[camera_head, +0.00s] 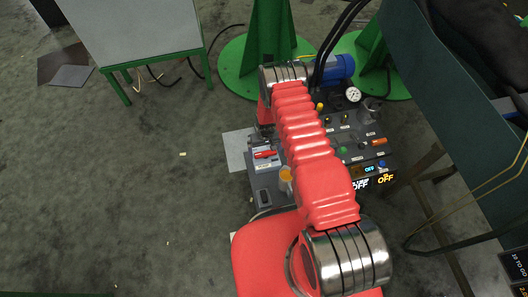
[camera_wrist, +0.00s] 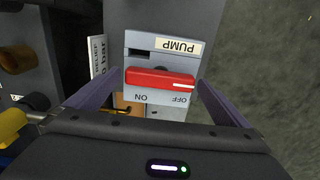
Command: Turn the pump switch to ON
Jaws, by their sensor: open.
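The pump switch (camera_wrist: 160,80) is a red bar handle on a light grey plate, seen close in the wrist view. The PUMP, ON and OFF labels appear upside down there. The bar lies crosswise, with its white mark at the right end, near OFF. My gripper (camera_wrist: 159,77) is open, one finger at each end of the bar and nothing gripped. I cannot tell whether the fingers touch it. In the head view the red switch (camera_head: 265,154) shows left of my arm, which hides my gripper.
The grey machine has a gauge (camera_head: 353,95), a blue motor (camera_head: 338,68) and an orange OFF display (camera_head: 385,178). In the wrist view, a yellow knob (camera_wrist: 12,125) and dark fittings stand at left. A dark green bench (camera_head: 430,85) is at right; open floor lies left.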

